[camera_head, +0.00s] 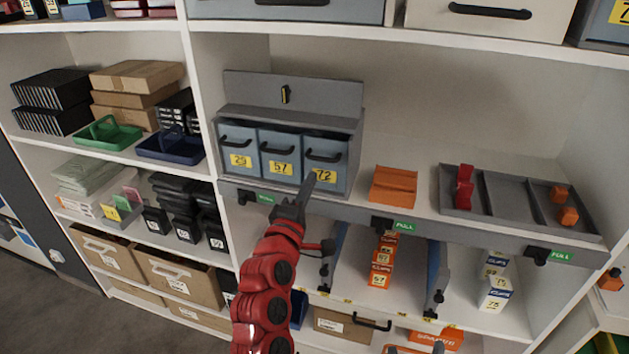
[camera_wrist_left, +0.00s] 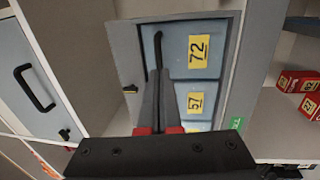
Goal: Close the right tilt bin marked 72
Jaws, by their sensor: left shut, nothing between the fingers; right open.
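The tilt bin marked 72 (camera_head: 340,178) is the rightmost of three blue-grey bins in a grey cabinet (camera_head: 355,125) on the middle shelf. Its front carries a dark handle and a yellow label, and also shows in the left wrist view (camera_wrist_left: 215,68). I cannot tell whether it stands slightly tilted out. My left gripper (camera_head: 309,177) is shut and empty, its tips in front of the 72 bin's lower left front. In the left wrist view its fingers (camera_wrist_left: 158,75) point at the handle; contact is unclear. My right gripper (camera_head: 413,348) barely shows at the bottom edge, open.
Bins marked 29 (camera_head: 238,163) and 57 (camera_head: 279,168) sit to the left. An orange box (camera_head: 394,187) and a grey divided tray (camera_head: 511,207) stand right of the cabinet. Black clips and green PULL tags (camera_head: 404,225) line the shelf edge.

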